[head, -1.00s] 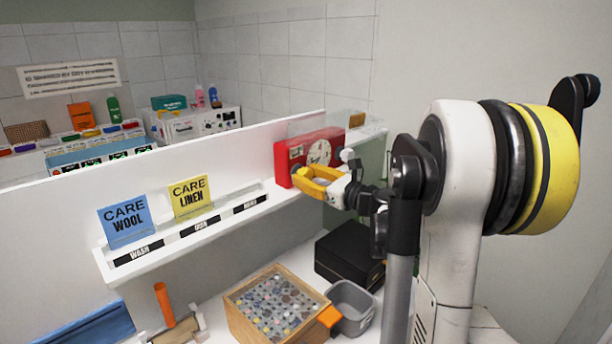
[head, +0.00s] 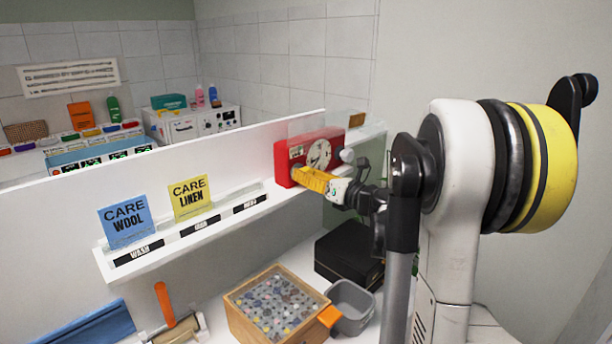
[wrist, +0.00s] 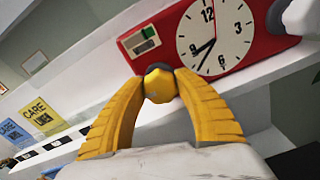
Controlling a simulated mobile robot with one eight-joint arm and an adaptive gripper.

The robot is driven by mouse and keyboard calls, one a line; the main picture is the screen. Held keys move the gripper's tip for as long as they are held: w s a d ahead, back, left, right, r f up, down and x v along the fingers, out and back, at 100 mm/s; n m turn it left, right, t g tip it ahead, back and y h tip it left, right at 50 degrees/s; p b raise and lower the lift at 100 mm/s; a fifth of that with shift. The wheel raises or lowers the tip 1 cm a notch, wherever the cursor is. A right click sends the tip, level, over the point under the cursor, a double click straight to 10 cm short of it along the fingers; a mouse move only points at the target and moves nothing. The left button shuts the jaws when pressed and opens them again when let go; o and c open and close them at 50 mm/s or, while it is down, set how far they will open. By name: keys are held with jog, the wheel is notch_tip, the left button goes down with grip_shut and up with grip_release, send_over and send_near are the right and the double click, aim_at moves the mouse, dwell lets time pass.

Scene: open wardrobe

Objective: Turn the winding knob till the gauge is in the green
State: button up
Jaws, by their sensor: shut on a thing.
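The red timer box (head: 284,160) stands on the white shelf and has a white clock dial (wrist: 214,36). Left of the dial, the wrist view shows a small gauge (wrist: 144,40) with a green area and a dark area; its pointer is too small to read. The yellow faceted winding knob (wrist: 160,86) sticks out below the gauge. My gripper (head: 300,175) is at the front of the box, with its yellow fingers shut on the knob, one on each side. In the head view the fingers hide the knob.
A white round part (head: 347,155) sticks out at the box's right side. A blue card (head: 125,222) and a yellow card (head: 190,196) stand left along the shelf. Below are a black box (head: 348,258), a grey bin (head: 352,306) and a wooden tray (head: 232,312) of small pieces.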

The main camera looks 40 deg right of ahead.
jog(key=shift+r, duration=0.1)
jog(key=o, duration=1.2)
jog(key=shift+s, duration=0.1)
jog(key=s+d, duration=0.1)
jog(key=s, duration=1)
jog(key=shift+s+d, duration=0.35)
